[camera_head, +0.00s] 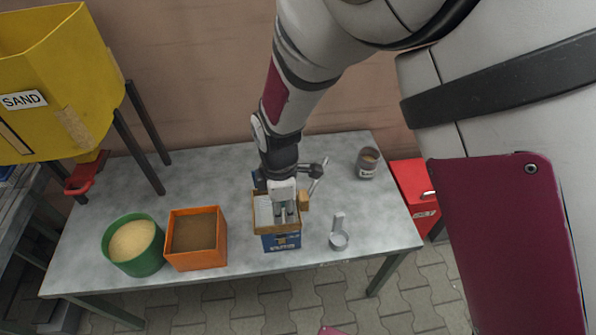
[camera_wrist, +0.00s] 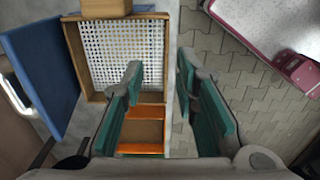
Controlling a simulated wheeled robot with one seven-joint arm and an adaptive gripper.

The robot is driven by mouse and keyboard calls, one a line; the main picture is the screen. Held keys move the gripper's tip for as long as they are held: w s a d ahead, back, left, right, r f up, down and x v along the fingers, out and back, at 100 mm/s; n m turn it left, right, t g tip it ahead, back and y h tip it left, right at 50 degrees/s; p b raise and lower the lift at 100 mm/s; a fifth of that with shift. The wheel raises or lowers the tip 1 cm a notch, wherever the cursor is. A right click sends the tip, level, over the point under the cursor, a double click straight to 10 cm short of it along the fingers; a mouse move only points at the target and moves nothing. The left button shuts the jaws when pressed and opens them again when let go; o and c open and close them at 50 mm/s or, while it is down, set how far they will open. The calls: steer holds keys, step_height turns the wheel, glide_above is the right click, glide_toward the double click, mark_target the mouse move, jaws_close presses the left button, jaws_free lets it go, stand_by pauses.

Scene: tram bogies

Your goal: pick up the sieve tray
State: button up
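The sieve tray shows in the wrist view as a white perforated mesh (camera_wrist: 127,50) in a tan frame. One finger is over the tray and the other beyond the frame's right wall, over the paving. In the head view my gripper (camera_head: 285,212) is over the box and hides part of it. Contact cannot be told.
On the grey table (camera_head: 85,200) stand a green tub of sand (camera_head: 137,260), an orange bin (camera_head: 196,258), a metal scoop (camera_head: 339,240) and a dark cup (camera_head: 366,170). A yellow sand hopper (camera_head: 50,110) stands left; a red box (camera_head: 412,190) is beyond the right edge.

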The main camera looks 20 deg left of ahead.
mark_target(284, 225)
steer(key=f, duration=0.4)
steer(key=shift+s+d+f+p, duration=0.2)
steer(key=shift+s+f+p, duration=0.15)
steer(key=shift+s, duration=0.05)
steer(key=shift+f, duration=0.4)
jaws_close()
